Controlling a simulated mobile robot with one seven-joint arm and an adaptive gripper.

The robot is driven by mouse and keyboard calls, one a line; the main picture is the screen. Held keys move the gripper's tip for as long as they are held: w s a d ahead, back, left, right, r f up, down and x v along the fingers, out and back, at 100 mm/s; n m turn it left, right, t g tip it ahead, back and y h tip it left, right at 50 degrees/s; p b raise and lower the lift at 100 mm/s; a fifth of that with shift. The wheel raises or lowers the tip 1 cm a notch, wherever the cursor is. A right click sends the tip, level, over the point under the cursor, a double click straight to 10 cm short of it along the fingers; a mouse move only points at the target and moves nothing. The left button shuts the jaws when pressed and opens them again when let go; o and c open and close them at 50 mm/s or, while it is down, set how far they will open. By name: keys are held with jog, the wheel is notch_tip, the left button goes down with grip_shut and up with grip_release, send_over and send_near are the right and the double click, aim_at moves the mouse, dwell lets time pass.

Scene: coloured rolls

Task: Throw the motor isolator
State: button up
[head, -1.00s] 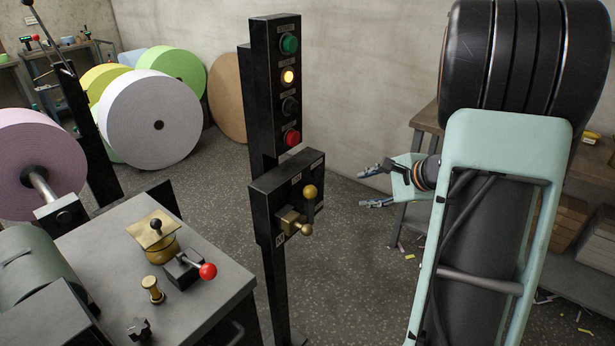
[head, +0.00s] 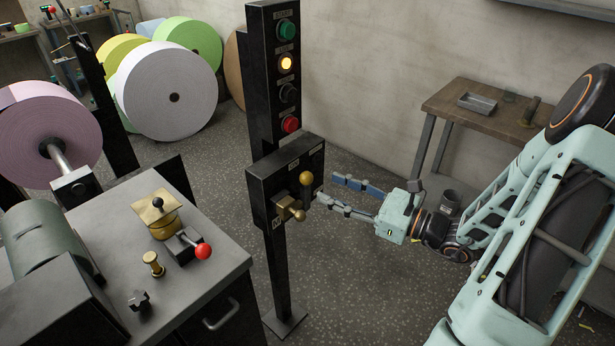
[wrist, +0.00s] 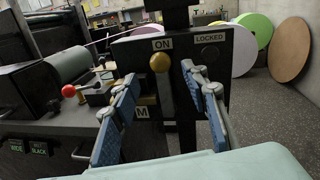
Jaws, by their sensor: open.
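The isolator is a black box (head: 262,190) on a post, with a ball-ended lever. Its brass ball (head: 306,178) stands at the top, and in the wrist view the ball (wrist: 160,62) sits just below the ON label (wrist: 161,44). A LOCKED label (wrist: 211,37) is to its right. A second brass handle (head: 293,209) is lower on the box, partly hidden by the left finger in the wrist view. My gripper (head: 326,188) is open and empty, close in front of the box. In the wrist view its fingers (wrist: 160,78) stand either side of the lever, apart from it.
Above the box, a signal panel (head: 272,75) shows a lit yellow lamp (head: 286,63). At left, a grey cabinet (head: 110,235) carries a red-knobbed lever (head: 203,251) and brass fittings. Large paper rolls (head: 175,95) stand behind. A wooden bench (head: 470,105) is at the back right.

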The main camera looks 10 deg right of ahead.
aim_at(312, 181)
jog(key=x, duration=0.8)
jog(key=shift+c, duration=0.2)
grip_shut()
